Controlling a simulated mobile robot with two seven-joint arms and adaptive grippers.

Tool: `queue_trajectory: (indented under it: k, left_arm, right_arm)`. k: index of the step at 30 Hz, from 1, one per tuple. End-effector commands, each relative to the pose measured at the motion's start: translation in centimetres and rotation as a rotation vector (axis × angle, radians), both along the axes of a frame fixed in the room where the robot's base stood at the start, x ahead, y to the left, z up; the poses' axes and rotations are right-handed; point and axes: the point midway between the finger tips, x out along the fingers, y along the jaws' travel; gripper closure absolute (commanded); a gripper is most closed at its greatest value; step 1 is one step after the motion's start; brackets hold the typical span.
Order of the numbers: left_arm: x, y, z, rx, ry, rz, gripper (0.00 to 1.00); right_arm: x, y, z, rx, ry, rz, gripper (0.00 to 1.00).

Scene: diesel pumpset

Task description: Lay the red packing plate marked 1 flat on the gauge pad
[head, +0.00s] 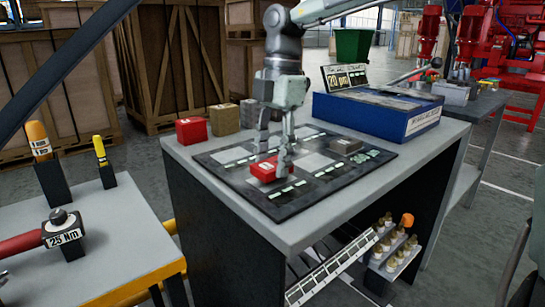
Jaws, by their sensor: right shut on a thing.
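A red plate (264,172) with a small pale mark on top is at my right gripper's fingertips, low over the front middle of a dark mat (285,209). The mark is too small to read. My right gripper (274,158) reaches down from above and is shut on this plate. I cannot tell whether the plate touches the mat. The mat has pale grey squares and label strips; I cannot tell which part is the gauge pad, and the gripper hides some of it. My left gripper is not in view.
A red block (191,131), a tan block (224,119) and a grey block (249,112) stand along the mat's back left. A grey-brown piece (346,146) lies on the mat's right. A blue box (378,112) stands behind. A torque tool (62,228) is on the left table.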

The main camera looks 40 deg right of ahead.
Motion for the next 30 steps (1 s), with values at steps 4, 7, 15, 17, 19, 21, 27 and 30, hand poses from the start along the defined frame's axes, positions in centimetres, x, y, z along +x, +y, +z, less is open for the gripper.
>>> queue_trajectory:
  k: [4, 7, 15, 17, 19, 21, 27, 30]
  left_arm:
    - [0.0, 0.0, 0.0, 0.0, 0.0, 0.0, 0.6]
    - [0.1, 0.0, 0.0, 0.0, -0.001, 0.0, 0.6]
    - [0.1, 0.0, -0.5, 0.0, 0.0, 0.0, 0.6]
    - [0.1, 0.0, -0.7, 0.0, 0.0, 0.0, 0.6]
    - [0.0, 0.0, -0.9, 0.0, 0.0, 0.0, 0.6]
    - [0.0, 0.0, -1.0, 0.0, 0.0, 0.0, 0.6]
    - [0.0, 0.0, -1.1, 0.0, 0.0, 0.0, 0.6]
    - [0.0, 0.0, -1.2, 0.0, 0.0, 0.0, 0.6]
  right_arm:
    - [0.1, 0.0, 0.1, 0.0, -0.003, 0.0, 1.0]
    - [0.1, 0.0, 0.1, 0.0, -0.003, 0.001, 1.0]
    - [0.0, 0.0, -0.6, -0.001, -0.002, 0.0, 1.0]
    - [0.0, 0.0, -0.7, -0.001, -0.002, 0.0, 1.0]
    - [0.0, 0.0, -0.9, -0.001, -0.002, 0.0, 1.0]
    - [0.0, 0.0, -1.1, -0.001, -0.002, 0.0, 1.0]
    - [0.1, 0.0, -1.3, -0.001, -0.003, 0.001, 0.5]
    - [0.0, 0.0, -1.3, -0.001, -0.002, 0.001, 0.38]
